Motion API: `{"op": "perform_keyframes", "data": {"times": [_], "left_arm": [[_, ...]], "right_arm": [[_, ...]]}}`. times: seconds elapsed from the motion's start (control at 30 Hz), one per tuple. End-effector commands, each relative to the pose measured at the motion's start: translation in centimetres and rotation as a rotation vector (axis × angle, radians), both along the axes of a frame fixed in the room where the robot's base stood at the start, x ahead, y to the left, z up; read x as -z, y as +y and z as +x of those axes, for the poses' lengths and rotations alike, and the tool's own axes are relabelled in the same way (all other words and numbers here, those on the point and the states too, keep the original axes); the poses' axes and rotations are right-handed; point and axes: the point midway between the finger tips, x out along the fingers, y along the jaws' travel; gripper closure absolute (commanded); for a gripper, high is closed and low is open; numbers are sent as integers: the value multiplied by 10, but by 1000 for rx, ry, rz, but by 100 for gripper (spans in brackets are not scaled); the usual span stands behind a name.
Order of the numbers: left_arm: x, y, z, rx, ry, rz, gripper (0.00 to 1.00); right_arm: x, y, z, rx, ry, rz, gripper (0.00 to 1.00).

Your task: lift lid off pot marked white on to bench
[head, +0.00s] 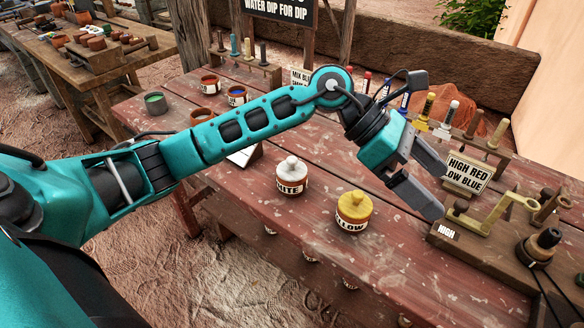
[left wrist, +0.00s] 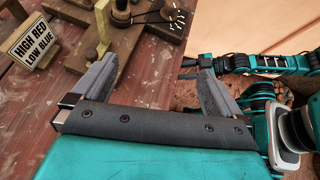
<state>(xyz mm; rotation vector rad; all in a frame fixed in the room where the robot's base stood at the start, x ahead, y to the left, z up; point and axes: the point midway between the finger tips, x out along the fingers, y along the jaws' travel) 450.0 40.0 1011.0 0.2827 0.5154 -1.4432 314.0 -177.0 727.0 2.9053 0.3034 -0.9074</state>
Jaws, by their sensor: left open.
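The pot marked white (head: 291,184) stands on the red wooden bench (head: 285,240), its label partly turned so only "ITE" reads clearly. Its pale lid (head: 291,167) with a round knob sits on top. A pot marked yellow (head: 352,217) with a yellow lid (head: 354,202) stands to its right, nearer the front edge. My left gripper (head: 436,186) is open and empty, above the bench to the right of both pots. In the left wrist view its two fingers (left wrist: 157,85) are wide apart with nothing between them.
A sign reading "HIGH RED LOW BLUE" (head: 467,173) and a wooden fixture with pegs (head: 480,240) stand at the bench's right. Open paint pots (head: 236,96) and a tool rack (head: 245,70) stand at the back left. The bench in front of the white pot is clear.

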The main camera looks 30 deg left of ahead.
Motion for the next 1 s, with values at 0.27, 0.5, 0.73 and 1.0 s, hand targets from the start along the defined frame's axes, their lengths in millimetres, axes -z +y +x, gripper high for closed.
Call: {"op": "perform_keyframes", "data": {"times": [0.27, 0.5, 0.73, 1.0], "left_arm": [[22, 163, 42, 89, -72, 824, 0], [-3, 244, 42, 75, 18, 1141, 0], [25, 257, 39, 76, 40, 1175, 0], [65, 261, 40, 74, 35, 1172, 0]], "right_arm": [[0, 0, 1, 0, -1, 0, 57], [-1, 0, 1, 1, -3, 0, 57], [2, 0, 1, 1, -4, 0, 57], [2, 0, 2, 1, -4, 0, 57]]}}
